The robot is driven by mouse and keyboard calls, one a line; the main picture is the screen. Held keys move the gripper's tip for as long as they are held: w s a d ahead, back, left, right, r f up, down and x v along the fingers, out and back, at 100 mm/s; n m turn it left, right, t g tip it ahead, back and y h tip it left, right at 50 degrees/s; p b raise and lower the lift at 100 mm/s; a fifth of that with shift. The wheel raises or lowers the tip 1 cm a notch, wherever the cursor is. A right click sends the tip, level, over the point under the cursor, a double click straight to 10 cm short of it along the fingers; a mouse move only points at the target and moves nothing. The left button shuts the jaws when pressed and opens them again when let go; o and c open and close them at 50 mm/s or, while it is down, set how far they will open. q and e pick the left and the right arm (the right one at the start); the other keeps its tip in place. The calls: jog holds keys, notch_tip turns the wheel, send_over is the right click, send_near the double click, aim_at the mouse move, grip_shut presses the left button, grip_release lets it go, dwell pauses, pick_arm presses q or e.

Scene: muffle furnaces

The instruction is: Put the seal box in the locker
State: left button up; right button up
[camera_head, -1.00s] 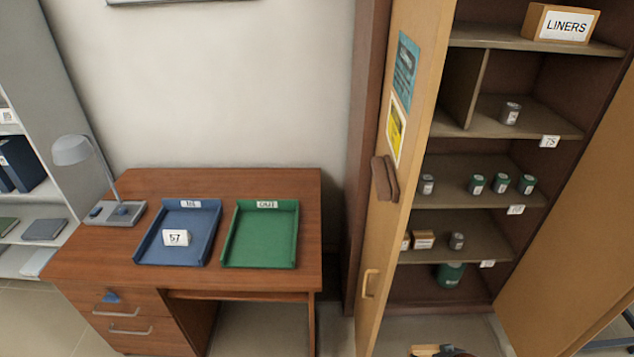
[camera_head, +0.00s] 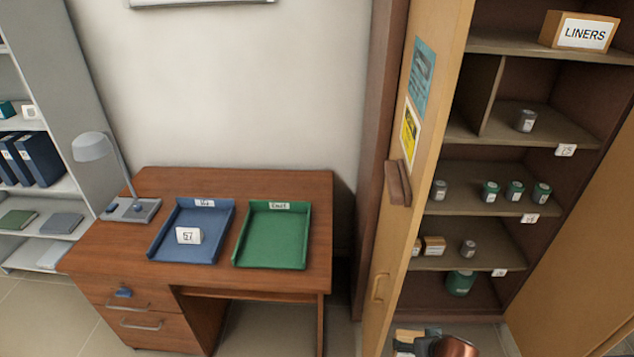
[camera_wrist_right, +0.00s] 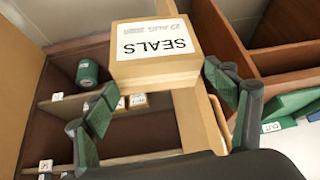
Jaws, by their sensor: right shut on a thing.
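The seal box (camera_wrist_right: 155,50) is a tan box with a white SEALS label, upside down in the right wrist view. My right gripper (camera_wrist_right: 163,85) is shut on it, with a green-and-black finger at each side. In the head view, part of my right arm shows at the bottom edge, low in front of the locker; the grip is not clear there. The locker (camera_head: 465,260) stands open at the right, with several shelves. The left gripper is not in view.
The locker's left door (camera_head: 385,245) stands out, with a brown holder (camera_head: 398,183). A LINERS box (camera_head: 580,32) sits on the upper shelf; several jars and a small tan box (camera_head: 434,245) stand lower. A desk (camera_head: 110,250) holds blue (camera_head: 165,250) and green trays (camera_head: 270,262).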

jog(key=s+a+r, duration=0.1)
jog(key=a+r, duration=0.7)
jog(key=r, duration=0.4)
jog(key=shift+r+m, duration=0.3)
jog(key=shift+r, duration=0.1)
jog(key=shift+d+f, duration=0.1)
